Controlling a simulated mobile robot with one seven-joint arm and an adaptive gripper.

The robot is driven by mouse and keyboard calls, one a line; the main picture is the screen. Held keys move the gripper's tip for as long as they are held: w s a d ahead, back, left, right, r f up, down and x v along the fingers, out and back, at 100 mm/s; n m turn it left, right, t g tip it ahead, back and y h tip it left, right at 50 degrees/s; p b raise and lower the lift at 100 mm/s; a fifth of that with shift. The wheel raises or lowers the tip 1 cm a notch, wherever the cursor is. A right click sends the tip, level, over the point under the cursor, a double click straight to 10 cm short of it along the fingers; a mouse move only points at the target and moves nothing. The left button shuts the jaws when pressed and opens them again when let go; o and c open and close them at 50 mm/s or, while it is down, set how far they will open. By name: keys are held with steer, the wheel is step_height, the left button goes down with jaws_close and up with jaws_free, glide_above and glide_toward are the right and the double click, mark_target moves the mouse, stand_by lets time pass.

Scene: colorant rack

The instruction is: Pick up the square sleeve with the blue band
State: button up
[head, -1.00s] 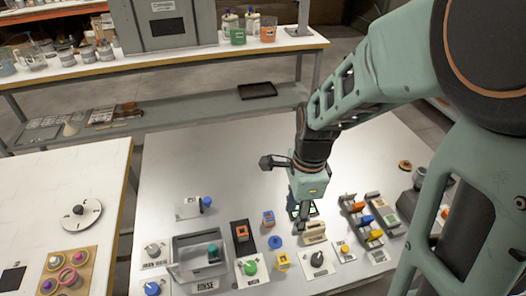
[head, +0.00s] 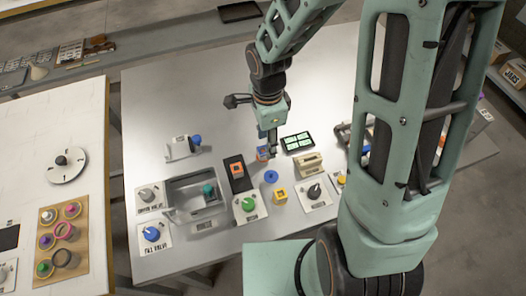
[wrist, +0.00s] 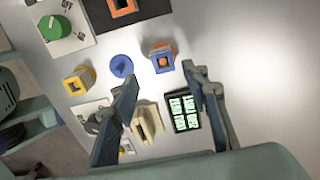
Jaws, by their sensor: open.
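The square sleeve with the blue band (wrist: 161,58) stands upright on the grey table, with an orange-red part showing in its top. In the head view the sleeve (head: 262,154) is partly hidden by my gripper (head: 272,150). In the wrist view my gripper (wrist: 160,78) is open and empty. Its fingertips point toward the sleeve, which shows just beyond the gap between them. I see no finger touching it, and the height gap is hard to judge.
Near the sleeve are a blue disc (wrist: 121,66), a yellow square sleeve (wrist: 78,80), a beige block (wrist: 146,121) and a dark panel with green displays (wrist: 184,108). An orange square piece (head: 237,170) is on a black plate. A grey basin (head: 168,199) stands left. Bare table lies behind.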

mark_target(263, 151)
steer(key=f, duration=0.2)
steer(key=a+f, duration=0.1)
steer(key=shift+w+f, duration=0.15)
steer(key=shift+f, duration=0.9)
steer(key=c, duration=0.9)
